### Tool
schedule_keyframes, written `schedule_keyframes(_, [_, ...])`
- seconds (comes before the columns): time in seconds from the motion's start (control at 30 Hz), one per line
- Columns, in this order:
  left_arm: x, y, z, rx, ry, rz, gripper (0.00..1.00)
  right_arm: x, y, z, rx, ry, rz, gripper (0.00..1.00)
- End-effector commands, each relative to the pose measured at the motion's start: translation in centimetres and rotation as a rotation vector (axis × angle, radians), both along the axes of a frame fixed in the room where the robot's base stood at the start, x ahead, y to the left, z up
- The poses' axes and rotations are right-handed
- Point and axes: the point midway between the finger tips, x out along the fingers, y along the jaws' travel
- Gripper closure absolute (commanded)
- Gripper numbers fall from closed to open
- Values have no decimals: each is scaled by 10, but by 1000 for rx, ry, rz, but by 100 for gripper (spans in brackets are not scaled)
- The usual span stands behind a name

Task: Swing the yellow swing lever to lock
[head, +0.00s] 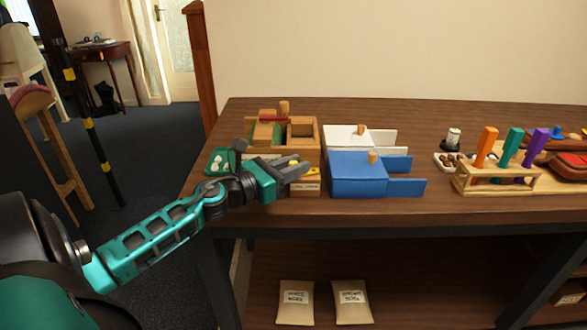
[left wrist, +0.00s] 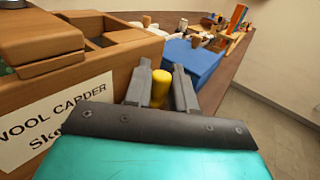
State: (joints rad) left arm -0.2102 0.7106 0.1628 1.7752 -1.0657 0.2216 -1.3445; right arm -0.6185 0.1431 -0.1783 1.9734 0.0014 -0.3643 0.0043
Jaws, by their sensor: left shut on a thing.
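The yellow swing lever (head: 313,170) is at the front of the wooden wool carder box (head: 306,153), near its right corner. In the left wrist view its yellow upright knob (left wrist: 160,88) stands between the two grey fingers. My left gripper (head: 300,168) reaches in from the left over the front of the box and is shut on the knob; it also shows in the left wrist view (left wrist: 162,72). The gripper hides part of the lever and the box front. The label (left wrist: 52,125) reads "WOOL CARDER". My right gripper is not in view.
A blue box (head: 357,176) with a drawer pulled out stands just right of the carder, with a white one (head: 346,137) behind it. A green tray (head: 217,160) is at the left. A wooden rack (head: 497,180) with coloured handles stands farther right. The table's front strip is clear.

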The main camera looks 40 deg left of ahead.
Motion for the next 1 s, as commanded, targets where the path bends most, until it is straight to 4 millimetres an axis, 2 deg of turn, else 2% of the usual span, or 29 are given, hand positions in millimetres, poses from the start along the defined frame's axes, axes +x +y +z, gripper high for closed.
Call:
schedule_keyframes(0.17, [-1, -1, -3, -4, 7, -2, 100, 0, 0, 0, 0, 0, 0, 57])
schedule_keyframes(0.2, [-1, -1, -3, -4, 7, -2, 72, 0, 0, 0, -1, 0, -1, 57])
schedule_keyframes(0.37, [-1, 0, -2, -3, 5, 0, 56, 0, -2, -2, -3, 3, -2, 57])
schedule_keyframes(0.77, [0, 2, 2, 0, -2, 9, 56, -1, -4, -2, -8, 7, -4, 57])
schedule_keyframes(0.87, [0, 1, 4, -1, -3, 27, 56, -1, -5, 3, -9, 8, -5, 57])
schedule_keyframes(1.0, [-2, -2, 8, -4, -2, 90, 56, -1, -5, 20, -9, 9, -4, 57])
